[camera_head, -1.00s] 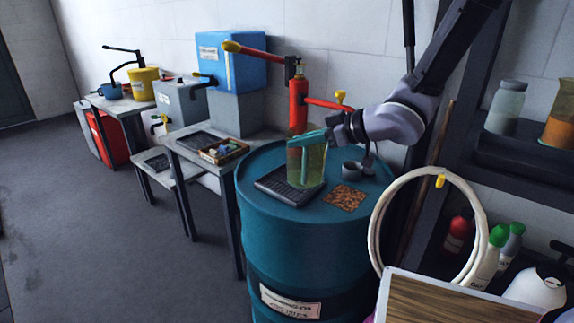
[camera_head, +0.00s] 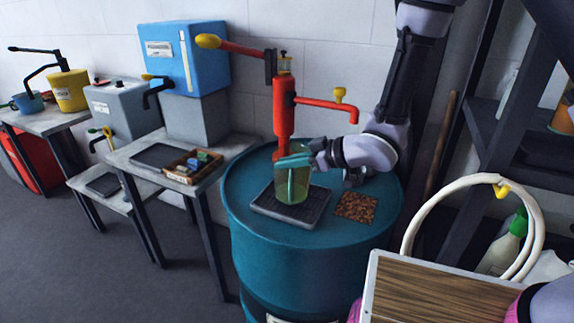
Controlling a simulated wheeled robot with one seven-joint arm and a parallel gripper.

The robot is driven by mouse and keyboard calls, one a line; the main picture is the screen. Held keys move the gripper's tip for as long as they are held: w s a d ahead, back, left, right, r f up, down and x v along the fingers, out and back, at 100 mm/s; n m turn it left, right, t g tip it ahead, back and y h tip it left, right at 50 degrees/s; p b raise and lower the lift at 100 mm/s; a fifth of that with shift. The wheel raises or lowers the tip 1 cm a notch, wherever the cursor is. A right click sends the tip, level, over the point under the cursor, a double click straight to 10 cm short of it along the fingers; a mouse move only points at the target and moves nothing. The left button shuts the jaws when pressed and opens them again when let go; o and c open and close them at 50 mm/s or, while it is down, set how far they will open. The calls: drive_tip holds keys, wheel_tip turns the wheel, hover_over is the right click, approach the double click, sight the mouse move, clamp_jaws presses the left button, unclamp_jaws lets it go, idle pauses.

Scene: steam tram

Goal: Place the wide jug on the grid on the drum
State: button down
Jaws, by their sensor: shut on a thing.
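The wide jug (camera_head: 291,189) is a clear greenish vessel with a teal handle and rim. It stands upright over the dark grid (camera_head: 266,208) on top of the teal drum (camera_head: 370,222). The fingertips are partly hidden by the teal part.
A red pump (camera_head: 284,120) with a spout rises behind the jug. A brown mat (camera_head: 356,207) lies right of the grid. A table with a small crate (camera_head: 193,167) stands left. A white hose (camera_head: 415,215) and a wooden board (camera_head: 440,295) are at right.

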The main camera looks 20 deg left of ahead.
drive_tip(key=shift+f, duration=0.3)
drive_tip(key=c, duration=1.4)
unclamp_jaws()
drive_tip(key=shift+f, duration=0.1)
drive_tip(key=o, duration=0.5)
drive_tip(key=v, duration=0.7)
drive_tip(key=shift+d+r, duration=0.25)
drive_tip(key=shift+s+a, duration=0.1)
